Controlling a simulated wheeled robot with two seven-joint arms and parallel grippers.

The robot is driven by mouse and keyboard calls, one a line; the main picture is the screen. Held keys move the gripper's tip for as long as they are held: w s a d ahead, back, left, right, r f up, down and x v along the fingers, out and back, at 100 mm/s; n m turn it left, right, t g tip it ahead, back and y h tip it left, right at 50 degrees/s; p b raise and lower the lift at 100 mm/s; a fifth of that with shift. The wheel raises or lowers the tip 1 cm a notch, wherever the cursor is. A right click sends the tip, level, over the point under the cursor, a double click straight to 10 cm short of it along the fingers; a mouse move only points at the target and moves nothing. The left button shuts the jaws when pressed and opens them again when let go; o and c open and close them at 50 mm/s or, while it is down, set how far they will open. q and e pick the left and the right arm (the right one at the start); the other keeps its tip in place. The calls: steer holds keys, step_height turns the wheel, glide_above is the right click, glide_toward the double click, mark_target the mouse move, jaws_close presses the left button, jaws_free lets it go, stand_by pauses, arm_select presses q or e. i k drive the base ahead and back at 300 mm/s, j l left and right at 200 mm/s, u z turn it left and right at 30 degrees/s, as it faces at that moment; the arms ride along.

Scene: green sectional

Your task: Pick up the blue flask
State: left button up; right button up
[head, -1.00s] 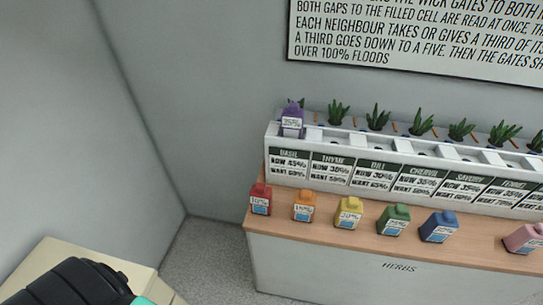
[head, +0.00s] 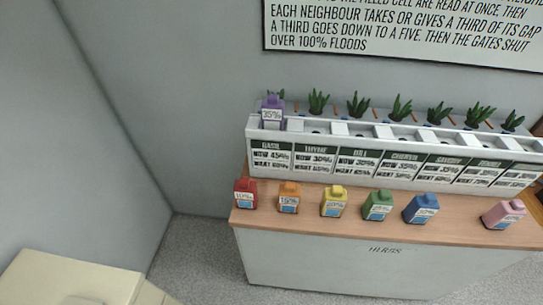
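The blue flask (head: 421,208) stands upright on the wooden counter top (head: 300,222) in the head view. It has a pale label with a percentage that is too small to read surely. The green flask (head: 378,204) is just to its left, and the pink flask (head: 503,214) is farther to its right. The blue flask stands in front of the white planter and nothing covers it. Neither of my grippers is in view.
Red (head: 245,193), orange (head: 289,198) and yellow (head: 334,201) flasks stand along the counter's left part. A purple flask (head: 272,113) sits in the planter (head: 262,131) behind. A cream cabinet (head: 75,275) is at lower left. Grey floor (head: 195,255) lies between it and the counter.

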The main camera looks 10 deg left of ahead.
mark_target(421, 208)
steer(key=z, duration=1.25)
